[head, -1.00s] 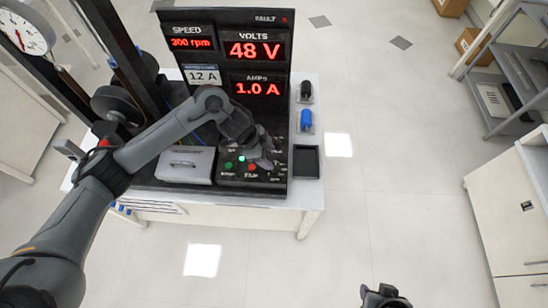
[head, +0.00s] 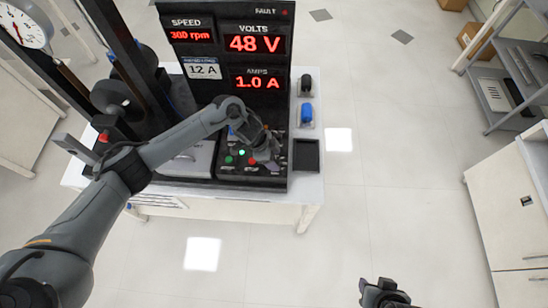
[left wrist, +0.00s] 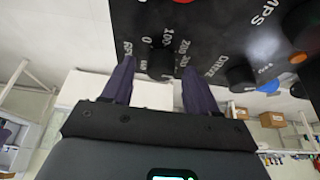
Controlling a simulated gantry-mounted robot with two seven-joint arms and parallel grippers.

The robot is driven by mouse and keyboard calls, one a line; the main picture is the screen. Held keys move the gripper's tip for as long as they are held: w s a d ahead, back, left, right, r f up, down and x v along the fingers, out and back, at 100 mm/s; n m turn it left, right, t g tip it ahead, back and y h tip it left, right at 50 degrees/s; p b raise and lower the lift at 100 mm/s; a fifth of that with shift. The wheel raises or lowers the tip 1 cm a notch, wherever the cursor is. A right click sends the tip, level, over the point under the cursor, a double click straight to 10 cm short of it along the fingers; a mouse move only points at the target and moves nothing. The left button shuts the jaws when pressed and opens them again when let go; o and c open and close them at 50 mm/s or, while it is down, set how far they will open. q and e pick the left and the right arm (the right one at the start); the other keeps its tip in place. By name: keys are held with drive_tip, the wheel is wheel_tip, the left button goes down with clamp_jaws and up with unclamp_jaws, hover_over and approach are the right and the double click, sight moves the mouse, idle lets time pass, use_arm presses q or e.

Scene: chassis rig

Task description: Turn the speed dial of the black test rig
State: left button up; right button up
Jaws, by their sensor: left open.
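The black test rig (head: 275,110) stands on a white table. Its speed display (head: 190,35) reads what looks like 300 rpm. My left gripper (head: 265,150) is over the rig's lower control panel and hides part of it. In the left wrist view, the black speed dial (left wrist: 160,62), with rpm numbers around it, sits between the tips of my open left gripper (left wrist: 156,76). One finger is on each side; I cannot tell whether they touch the dial. My right gripper (head: 383,295) is at the bottom edge, away from the rig; its opening is unclear.
A green light and a red button (head: 251,161) are just left of my left gripper. Other knobs, including a blue one (left wrist: 268,86), lie right of the dial. A black tray (head: 306,155) and a blue-handled item (head: 306,114) sit at the table's right. The floor right of the table (head: 400,170) is clear.

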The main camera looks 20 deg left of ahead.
use_arm(q)
drive_tip(key=shift+f, duration=0.25)
